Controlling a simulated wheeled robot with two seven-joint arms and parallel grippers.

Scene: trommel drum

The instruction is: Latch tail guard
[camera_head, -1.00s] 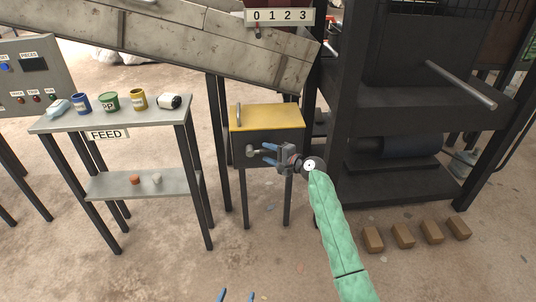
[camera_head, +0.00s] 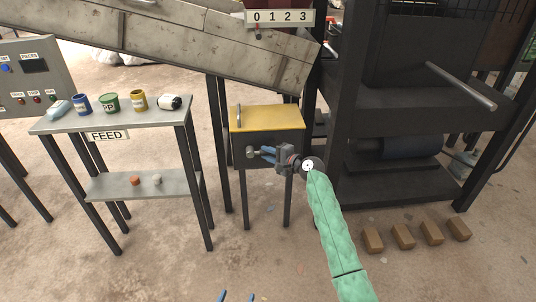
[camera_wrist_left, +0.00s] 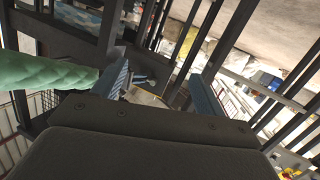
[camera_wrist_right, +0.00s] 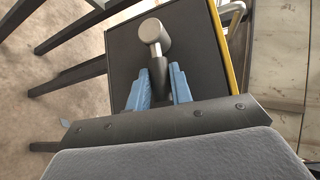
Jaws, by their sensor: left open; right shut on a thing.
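The tail guard appears to be the dark box with a yellow top (camera_head: 275,117) on legs below the chute. A grey round-ended latch knob (camera_head: 251,152) sticks out from its dark front panel. The right wrist view shows this knob (camera_wrist_right: 153,36) on a short stem. My right gripper (camera_head: 267,154) is shut on the latch's dark stem, just below the knob. Its blue fingers (camera_wrist_right: 160,85) press on both sides of the stem. My left gripper (camera_head: 236,296) is open and empty at the bottom edge of the head view, away from the box.
The FEED table (camera_head: 120,118) with several small containers stands to the left. The chute (camera_head: 220,45) slopes over the box. A dark machine frame (camera_head: 340,110) stands close on the right. Several brown blocks (camera_head: 403,236) lie on the floor.

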